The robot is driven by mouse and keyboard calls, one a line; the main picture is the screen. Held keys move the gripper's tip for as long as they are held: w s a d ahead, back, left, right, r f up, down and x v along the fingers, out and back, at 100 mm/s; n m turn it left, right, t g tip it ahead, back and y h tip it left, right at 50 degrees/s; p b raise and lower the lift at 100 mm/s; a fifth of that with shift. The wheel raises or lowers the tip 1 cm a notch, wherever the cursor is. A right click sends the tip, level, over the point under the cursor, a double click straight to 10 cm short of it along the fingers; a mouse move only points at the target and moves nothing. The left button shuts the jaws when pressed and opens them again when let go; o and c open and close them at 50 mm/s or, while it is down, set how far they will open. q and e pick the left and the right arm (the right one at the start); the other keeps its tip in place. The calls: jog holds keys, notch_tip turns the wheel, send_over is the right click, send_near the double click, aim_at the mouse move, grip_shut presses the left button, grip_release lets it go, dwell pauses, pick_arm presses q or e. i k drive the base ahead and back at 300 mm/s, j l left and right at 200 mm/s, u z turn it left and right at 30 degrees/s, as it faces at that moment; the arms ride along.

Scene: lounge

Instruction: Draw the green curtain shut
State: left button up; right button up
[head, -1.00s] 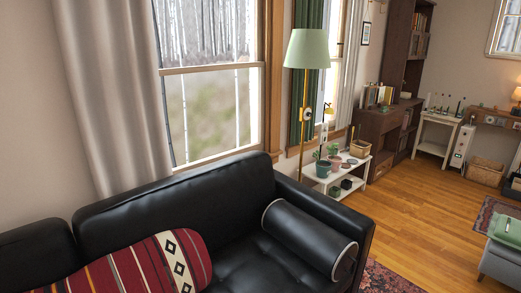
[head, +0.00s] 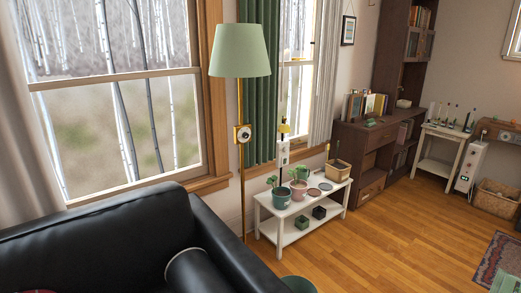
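The green curtain (head: 260,90) hangs at the left side of the far window (head: 297,85), partly behind the floor lamp's shade. It is bunched into a narrow strip, and the glass to its right is uncovered. A pale curtain (head: 326,75) hangs at that window's right side. Neither of my grippers is in the head view.
A black sofa (head: 110,245) fills the lower left. A floor lamp (head: 239,50) with a brass pole stands before the green curtain. A low white plant table (head: 268,212) stands under the far window. Wooden floor (head: 400,225) is open at right.

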aim_at(269, 11)
jog(key=i+l, duration=0.25)
jog(key=l, duration=0.15)
jog(key=i+l, duration=0.25)
jog(key=l, duration=0.15)
jog(key=i+l, duration=0.2)
jog(key=l, duration=0.25)
jog(key=i+l, duration=0.25)
jog(key=l, duration=0.15)
jog(key=i+l, duration=0.25)
jog(key=l, duration=0.15)
jog(key=i+l, duration=0.25)
jog(key=l, duration=0.15)
